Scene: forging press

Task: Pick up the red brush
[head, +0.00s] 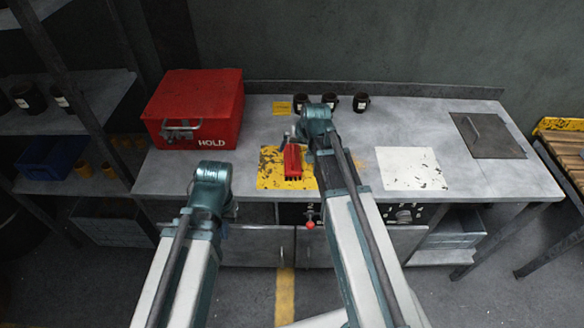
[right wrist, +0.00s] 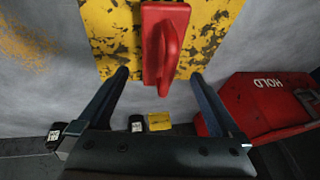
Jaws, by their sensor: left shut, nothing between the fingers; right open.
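The red brush (head: 292,162) lies on a worn yellow patch (head: 268,180) on the grey bench. In the right wrist view the red brush (right wrist: 165,45) has a raised handle along its top. My right gripper (right wrist: 160,75) is open, its two fingers on either side of the brush's near end and apart from it. In the head view my right gripper (head: 297,136) is at the brush's far end, partly hidden by its own arm. My left gripper (head: 232,209) is shut and empty, low in front of the bench; its fingers are mostly hidden.
A red box marked HOLD (head: 197,105) stands left of the brush. A white patch (head: 411,169) and a grey plate (head: 486,136) lie to the right.

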